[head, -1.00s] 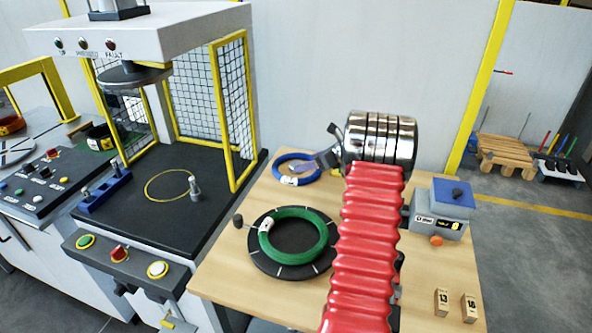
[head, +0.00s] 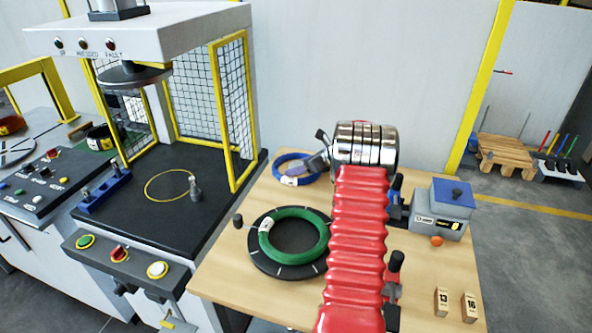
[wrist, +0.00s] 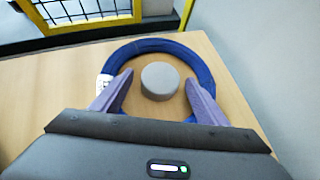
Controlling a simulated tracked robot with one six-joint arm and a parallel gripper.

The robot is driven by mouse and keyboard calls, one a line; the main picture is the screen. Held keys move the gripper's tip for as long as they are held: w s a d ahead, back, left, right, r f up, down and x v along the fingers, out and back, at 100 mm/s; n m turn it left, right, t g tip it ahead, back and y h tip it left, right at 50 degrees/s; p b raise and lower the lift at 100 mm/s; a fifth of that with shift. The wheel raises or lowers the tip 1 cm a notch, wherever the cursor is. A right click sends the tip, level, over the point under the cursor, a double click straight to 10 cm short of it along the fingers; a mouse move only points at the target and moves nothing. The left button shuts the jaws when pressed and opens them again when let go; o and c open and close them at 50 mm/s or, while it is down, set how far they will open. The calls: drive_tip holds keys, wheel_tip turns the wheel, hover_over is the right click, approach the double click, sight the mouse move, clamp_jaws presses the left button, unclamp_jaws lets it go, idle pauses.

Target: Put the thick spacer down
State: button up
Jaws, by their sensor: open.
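A grey round piece (wrist: 160,80), which looks like the thick spacer, stands inside the ring of the blue coil (wrist: 160,45) in the wrist view. My gripper (wrist: 158,79) is open, with one finger on each side of the piece and a small gap at each side. In the head view the blue coil (head: 277,168) lies at the back of the wooden table, and my gripper (head: 319,163) is over its right part. The grey piece cannot be made out there.
A green coil (head: 264,238) lies on a dark round plate (head: 262,262) in front. A grey box with a blue top (head: 452,192) stands at the right. Blocks marked 13 (head: 442,302) and 16 (head: 469,307) stand at the front right. A press (head: 140,215) is left.

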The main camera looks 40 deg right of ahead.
drive_tip(key=shift+c, duration=0.3)
drive_tip(key=c, duration=1.3)
wheel_tip(320, 180, up, 10)
drive_tip(key=shift+r, duration=0.1)
drive_tip(key=shift+c, duration=0.2)
idle(0.5)
